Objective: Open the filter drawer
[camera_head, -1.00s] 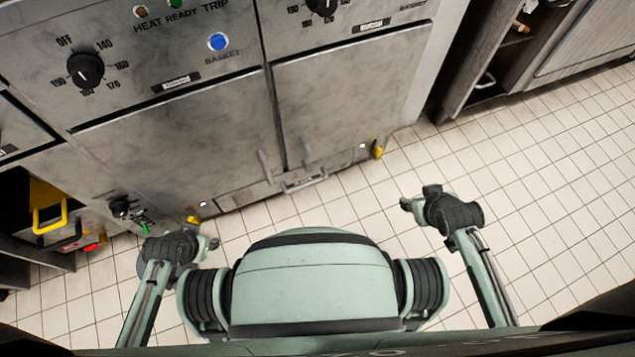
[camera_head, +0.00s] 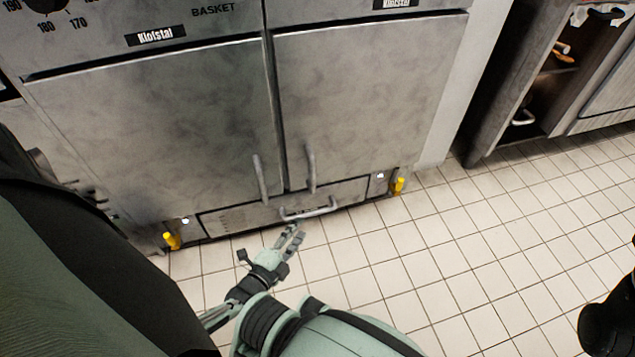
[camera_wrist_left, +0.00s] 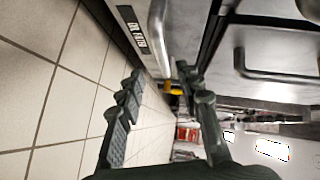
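The filter drawer (camera_head: 240,218) is the low, wide metal front under the two fryer doors. It looks shut, flush with the cabinet. Its bar handle (camera_head: 308,212) sticks out near the middle of the front. My left gripper (camera_head: 291,238) is just in front of and below the handle, near the floor. In the left wrist view its fingers (camera_wrist_left: 160,92) are spread with nothing gripped. The pale handle bar (camera_wrist_left: 156,38) and a dark label (camera_wrist_left: 132,27) on the drawer front show ahead of the fingertips.
Two vertical door handles (camera_head: 261,178) (camera_head: 310,168) hang just above the drawer. Yellow parts (camera_head: 171,241) (camera_head: 398,186) stand at the fryer's lower corners. The tiled floor (camera_head: 420,260) in front is clear. An open cabinet (camera_head: 530,95) stands at right.

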